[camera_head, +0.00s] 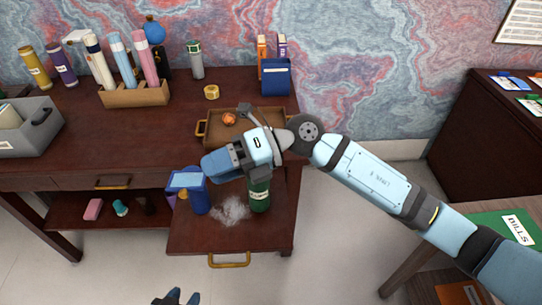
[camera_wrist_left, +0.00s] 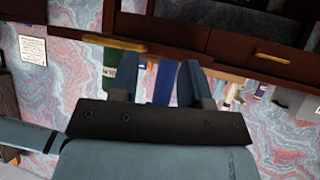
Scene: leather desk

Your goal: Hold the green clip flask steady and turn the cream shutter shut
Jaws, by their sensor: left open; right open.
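The green clip flask (camera_head: 260,194), with a white label, stands upright on the lower pull-out board of the desk. It also shows in the left wrist view (camera_wrist_left: 110,72), beyond my fingers. My right gripper (camera_head: 218,164) reaches in from the right, above the flask, its fingers pointing left. It is open, and its hand covers the flask's top in the head view. I cannot make out the cream shutter; that top is hidden. My left gripper (camera_head: 176,297) is open and empty at the bottom edge, in front of the board and apart from the flask.
A blue box (camera_head: 187,190) stands left of the flask, near a pale patch (camera_head: 231,211) on the board (camera_head: 205,240). A wooden tray (camera_head: 213,130) lies behind my right gripper. A bottle rack (camera_head: 135,96) and grey bin (camera_head: 38,140) stand at left. The floor before the board is clear.

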